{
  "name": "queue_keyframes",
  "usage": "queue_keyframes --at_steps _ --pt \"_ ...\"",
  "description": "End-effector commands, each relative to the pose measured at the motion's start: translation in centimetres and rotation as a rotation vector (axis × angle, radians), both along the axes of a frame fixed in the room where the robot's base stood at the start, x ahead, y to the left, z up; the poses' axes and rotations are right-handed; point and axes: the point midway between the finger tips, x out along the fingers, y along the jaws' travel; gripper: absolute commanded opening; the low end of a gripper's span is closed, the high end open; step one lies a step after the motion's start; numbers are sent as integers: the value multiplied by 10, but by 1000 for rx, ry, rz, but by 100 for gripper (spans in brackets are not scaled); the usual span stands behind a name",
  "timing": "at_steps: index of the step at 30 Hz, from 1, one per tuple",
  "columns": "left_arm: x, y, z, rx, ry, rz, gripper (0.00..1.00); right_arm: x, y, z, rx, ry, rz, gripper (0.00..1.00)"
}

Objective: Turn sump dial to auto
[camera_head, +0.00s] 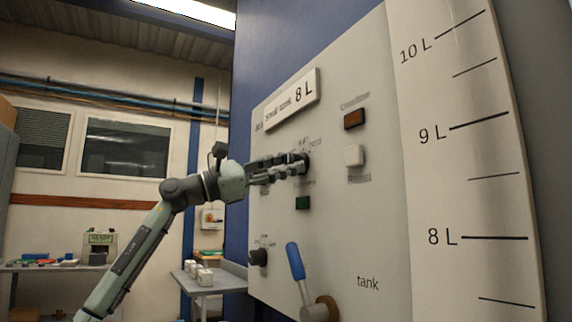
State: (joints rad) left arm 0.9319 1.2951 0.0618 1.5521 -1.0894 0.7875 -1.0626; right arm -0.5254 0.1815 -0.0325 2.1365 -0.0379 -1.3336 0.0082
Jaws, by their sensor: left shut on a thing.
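My left gripper (296,166) reaches in from the left to the grey panel (385,200). It is shut on the upper black dial (306,160), with its fingers around the knob. The fingers hide most of this dial, so I cannot tell which way it points. Its small labels are too blurred to read fully, so I cannot confirm that it is the sump dial. A second black dial (258,257) sits lower left on the panel, apart from the gripper. My right gripper is not in view.
Right of the upper dial are an orange-brown button (354,119) and a white button (354,155). A green button (302,203) lies just below the gripper. A blue-handled lever (295,262) sticks out below. A litre scale (465,160) stands at the right.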

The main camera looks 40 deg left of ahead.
Motion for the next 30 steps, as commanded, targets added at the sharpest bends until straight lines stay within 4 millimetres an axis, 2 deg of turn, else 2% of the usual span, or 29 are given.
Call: queue_keyframes --at_steps 5,6,11,23,30 --pt "0 0 0 -1 -1 2 6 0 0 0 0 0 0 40" --pt "0 0 0 -1 -1 2 38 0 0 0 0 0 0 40" --pt "0 0 0 -1 0 1 56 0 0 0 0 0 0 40" --pt "-2 2 -2 -1 2 0 56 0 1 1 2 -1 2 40" --pt "-18 11 -10 0 5 1 56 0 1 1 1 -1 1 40"
